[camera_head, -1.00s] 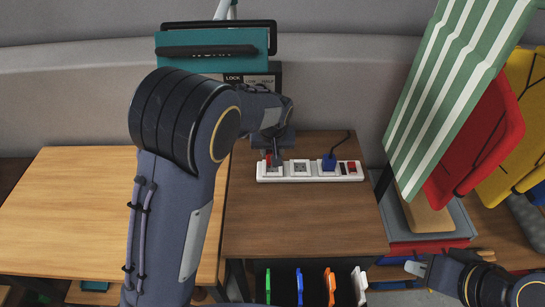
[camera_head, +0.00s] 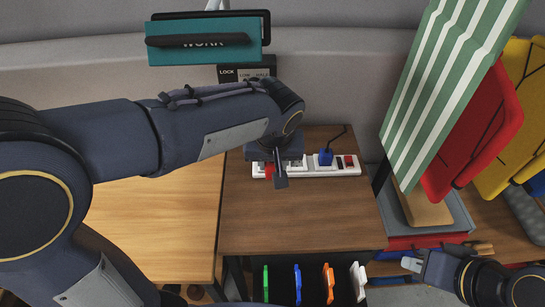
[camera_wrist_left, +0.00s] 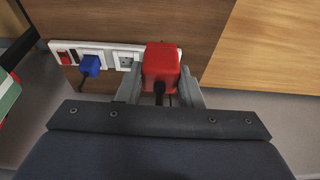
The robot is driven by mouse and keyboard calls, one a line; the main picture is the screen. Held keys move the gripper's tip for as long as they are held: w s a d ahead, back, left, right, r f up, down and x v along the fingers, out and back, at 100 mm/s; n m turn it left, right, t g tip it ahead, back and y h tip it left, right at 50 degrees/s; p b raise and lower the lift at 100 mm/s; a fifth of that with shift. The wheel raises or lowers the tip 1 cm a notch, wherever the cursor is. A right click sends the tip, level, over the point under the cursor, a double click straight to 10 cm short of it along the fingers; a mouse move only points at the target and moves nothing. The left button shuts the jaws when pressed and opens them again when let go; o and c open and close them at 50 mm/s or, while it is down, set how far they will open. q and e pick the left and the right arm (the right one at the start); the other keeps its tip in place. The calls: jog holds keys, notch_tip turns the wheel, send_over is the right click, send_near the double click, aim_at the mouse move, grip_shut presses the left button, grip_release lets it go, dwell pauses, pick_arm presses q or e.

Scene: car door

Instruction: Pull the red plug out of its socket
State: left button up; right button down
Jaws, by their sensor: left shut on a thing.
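The red plug (camera_head: 269,171) is at the left end of the white power strip (camera_head: 318,171). It is large in the left wrist view (camera_wrist_left: 161,66), between my left fingers, with its dark cord toward the gripper. My left gripper (camera_head: 277,172) is shut on the red plug. The gripper partly hides the plug and the strip's left end in the head view. I cannot tell whether the plug is fully seated in its socket. My right gripper (camera_head: 412,263) is away at the lower right and holds nothing that I can see; its finger gap is unclear.
A blue plug (camera_head: 326,157) with a dark cord sits in the strip, right of a bare socket (camera_wrist_left: 125,62). A red switch (camera_head: 349,161) is at the strip's right end. The brown tabletop (camera_head: 300,220) in front is clear. Coloured hooks (camera_head: 328,284) hang below.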

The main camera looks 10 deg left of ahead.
pick_arm(q)
jog(key=shift+r, duration=0.1)
jog(key=shift+r+p, duration=1.85)
jog(key=shift+r, duration=0.1)
